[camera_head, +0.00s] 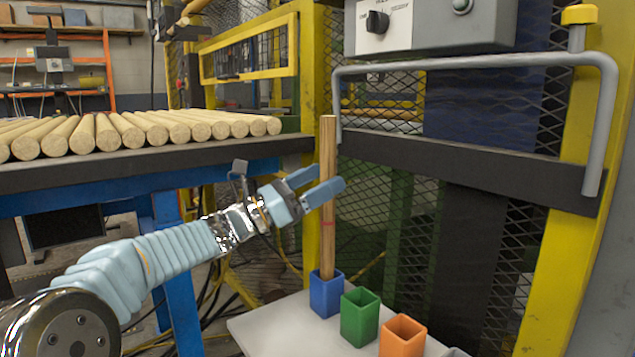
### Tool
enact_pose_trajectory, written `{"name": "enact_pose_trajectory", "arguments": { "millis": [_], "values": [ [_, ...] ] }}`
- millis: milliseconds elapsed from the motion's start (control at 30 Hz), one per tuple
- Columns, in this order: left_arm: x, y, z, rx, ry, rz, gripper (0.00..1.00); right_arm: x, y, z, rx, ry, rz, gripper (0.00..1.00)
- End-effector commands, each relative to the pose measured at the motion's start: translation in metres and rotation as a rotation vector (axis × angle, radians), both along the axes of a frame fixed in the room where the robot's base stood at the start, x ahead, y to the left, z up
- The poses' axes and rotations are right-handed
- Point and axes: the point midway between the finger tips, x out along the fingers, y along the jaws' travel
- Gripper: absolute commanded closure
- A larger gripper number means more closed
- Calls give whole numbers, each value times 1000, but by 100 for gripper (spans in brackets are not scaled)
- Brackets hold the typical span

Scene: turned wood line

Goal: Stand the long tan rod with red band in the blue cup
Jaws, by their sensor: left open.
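The long tan rod (328,160) with a red band (328,223) low on it stands nearly upright. Its lower end is inside the blue cup (325,295), and the bottom tip is hidden by the cup wall. The blue cup stands on a pale table (275,328). My left gripper (331,183) reaches in from the left at the rod's middle height. Its blue fingers are apart, one in front of the rod and one at its left side; I cannot tell whether they touch it. My right gripper does not show.
A green cup (360,317) and an orange cup (402,337) stand in a row to the right of the blue one. Several round logs (130,132) lie on a rack at left.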

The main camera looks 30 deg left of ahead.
Motion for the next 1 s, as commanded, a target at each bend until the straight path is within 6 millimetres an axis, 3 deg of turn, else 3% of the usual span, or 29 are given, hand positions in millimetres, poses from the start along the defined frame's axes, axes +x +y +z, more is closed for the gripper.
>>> {"name": "enact_pose_trajectory", "arguments": {
  "millis": [667, 833, 1000],
  "values": [
    [-2, 2, -2, 0, 1, 1, 0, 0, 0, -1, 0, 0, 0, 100],
    [-19, 15, -12, 0, 2, 3, 0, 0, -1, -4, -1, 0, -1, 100],
    [-50, 39, -28, 1, 1, 4, 0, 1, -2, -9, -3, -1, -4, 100]
  ]
}}
